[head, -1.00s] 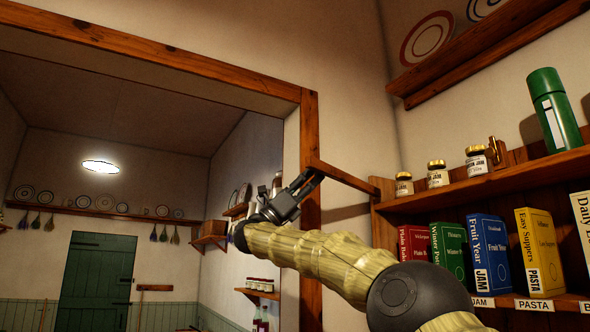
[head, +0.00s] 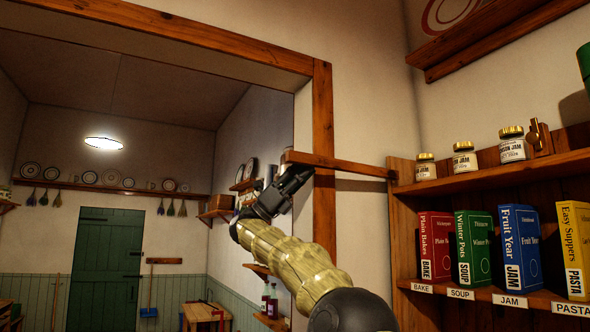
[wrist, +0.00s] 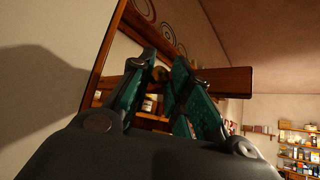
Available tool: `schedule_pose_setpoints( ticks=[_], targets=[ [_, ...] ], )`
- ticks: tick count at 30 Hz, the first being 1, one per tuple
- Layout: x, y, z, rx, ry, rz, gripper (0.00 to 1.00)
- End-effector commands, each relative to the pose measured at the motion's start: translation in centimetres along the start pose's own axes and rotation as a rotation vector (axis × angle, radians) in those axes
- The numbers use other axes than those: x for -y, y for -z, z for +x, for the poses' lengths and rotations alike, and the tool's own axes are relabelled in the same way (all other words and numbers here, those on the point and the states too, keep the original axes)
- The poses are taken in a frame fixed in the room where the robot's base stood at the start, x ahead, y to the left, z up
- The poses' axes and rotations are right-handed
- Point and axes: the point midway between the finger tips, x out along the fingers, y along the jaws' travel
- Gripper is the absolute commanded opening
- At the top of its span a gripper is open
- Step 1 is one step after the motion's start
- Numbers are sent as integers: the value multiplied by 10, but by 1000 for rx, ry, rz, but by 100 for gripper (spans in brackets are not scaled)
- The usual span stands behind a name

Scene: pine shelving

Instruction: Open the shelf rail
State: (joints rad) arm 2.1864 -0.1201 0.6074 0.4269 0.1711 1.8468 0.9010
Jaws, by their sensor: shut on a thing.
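The shelf rail (head: 345,166) is a plain wooden bar. In the head view it runs left from the upper left corner of the pine shelf (head: 402,215), standing out across the doorway post. My gripper (head: 299,172) is at the rail's free left end, from below. In the wrist view the rail (wrist: 225,82) crosses behind the green-padded fingers of my gripper (wrist: 165,68), which are closed on it near a small round peg. The exact contact is partly hidden by the fingers.
Jam jars (head: 464,160) stand on the upper shelf beside a wooden catch (head: 538,135). Several upright books (head: 475,248) fill the shelf below. A doorway post (head: 323,130) is close behind my gripper. The room beyond has a green door (head: 107,265).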

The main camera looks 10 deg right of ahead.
Motion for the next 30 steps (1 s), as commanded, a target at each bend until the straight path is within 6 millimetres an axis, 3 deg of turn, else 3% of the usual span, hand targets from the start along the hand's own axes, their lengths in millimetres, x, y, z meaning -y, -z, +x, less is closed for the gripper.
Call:
schedule_pose_setpoints(
  ticks=[1,6,7,11,30],
  targets=[
    [-2,4,12,-11,5,-4,0],
    [-2,3,12,-12,3,-3,0],
    [-2,3,12,-12,3,-2,21],
    [-2,2,11,-12,3,-1,42],
    [0,-3,0,-5,-2,2,42]
  ],
)
